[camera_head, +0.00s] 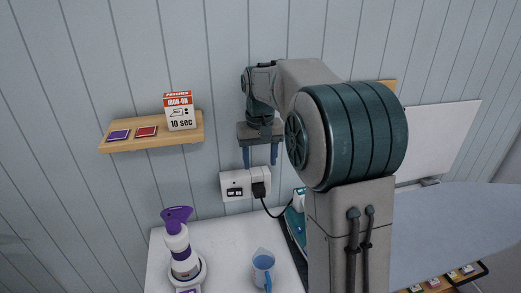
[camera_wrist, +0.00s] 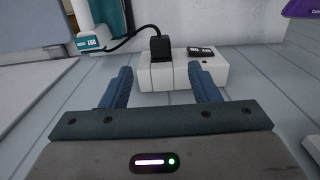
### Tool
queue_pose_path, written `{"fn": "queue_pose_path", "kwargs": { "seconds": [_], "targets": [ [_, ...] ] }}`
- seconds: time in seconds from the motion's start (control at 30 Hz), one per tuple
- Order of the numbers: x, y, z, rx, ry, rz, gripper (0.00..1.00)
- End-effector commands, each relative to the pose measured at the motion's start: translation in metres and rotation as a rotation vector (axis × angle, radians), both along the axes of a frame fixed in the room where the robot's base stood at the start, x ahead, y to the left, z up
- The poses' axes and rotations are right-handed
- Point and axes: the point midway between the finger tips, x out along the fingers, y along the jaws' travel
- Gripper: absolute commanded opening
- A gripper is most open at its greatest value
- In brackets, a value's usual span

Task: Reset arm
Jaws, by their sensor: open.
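My gripper (camera_head: 260,155) hangs from my raised arm in front of the panelled wall, with its two blue fingers pointing down. In the wrist view my gripper (camera_wrist: 167,92) has its fingers spread apart, open and with nothing between them. Beyond the fingertips in that view is a white wall socket (camera_wrist: 182,76) with a black plug (camera_wrist: 160,47) in it. In the head view the socket (camera_head: 236,185) and plug (camera_head: 259,190) sit just below the fingers. I cannot tell whether the fingers touch the socket. My arm hides part of the wall and worktop.
A wooden shelf (camera_head: 150,142) left of my gripper holds a box (camera_head: 180,111) and two small packets. Below, a white worktop (camera_head: 222,258) bears a purple-and-white steamer (camera_head: 178,245) and a blue jug (camera_head: 263,268). An ironing board (camera_head: 455,232) is on the right.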

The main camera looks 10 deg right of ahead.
Motion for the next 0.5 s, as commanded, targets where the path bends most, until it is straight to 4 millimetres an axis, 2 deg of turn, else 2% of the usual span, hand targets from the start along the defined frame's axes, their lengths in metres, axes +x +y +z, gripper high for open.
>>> {"fn": "queue_pose_path", "kwargs": {
  "seconds": [0.1,0.2,0.5],
  "targets": [
    [0.0,0.0,0.02,0.0,-0.003,0.0,0.55],
    [0.0,0.0,0.03,0.0,-0.002,0.0,0.55],
    [0.0,0.0,0.036,0.0,0.0,0.0,0.55]
  ]
}}
